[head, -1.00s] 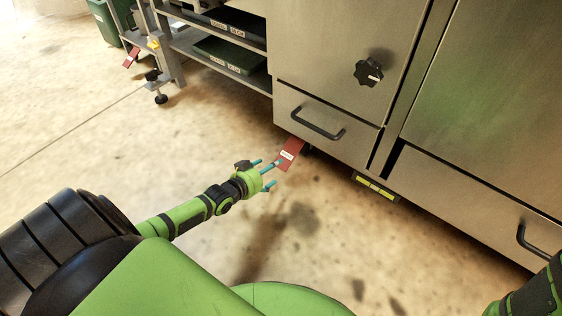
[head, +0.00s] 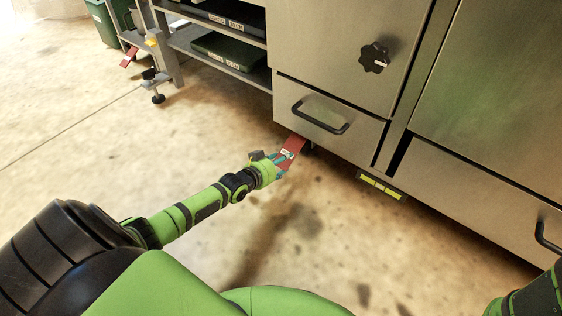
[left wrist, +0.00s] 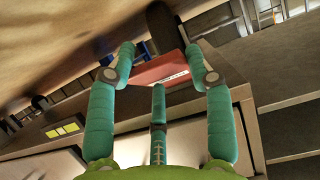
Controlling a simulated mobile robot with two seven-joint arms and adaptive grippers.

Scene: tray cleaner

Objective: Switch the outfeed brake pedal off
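A red pedal (head: 293,146) with a white label sticks out from under the left end of the steel machine, low above the floor; its label is too small to read. My left gripper (head: 277,163) is at the pedal's near end, its fingers overlapping it in the head view. In the left wrist view the three teal fingers of my left gripper (left wrist: 158,72) are spread apart, and the red pedal (left wrist: 160,69) lies between and beyond the tips. Whether any finger touches it, I cannot tell. My right gripper is out of view; part of my right arm shows.
The steel machine (head: 340,50) has a drawer handle (head: 320,118), a black knob (head: 374,57) and a yellow-marked plate (head: 382,187) under its edge. A second red pedal (head: 129,57) is at the far-left rack (head: 210,60). The floor around my left arm is clear.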

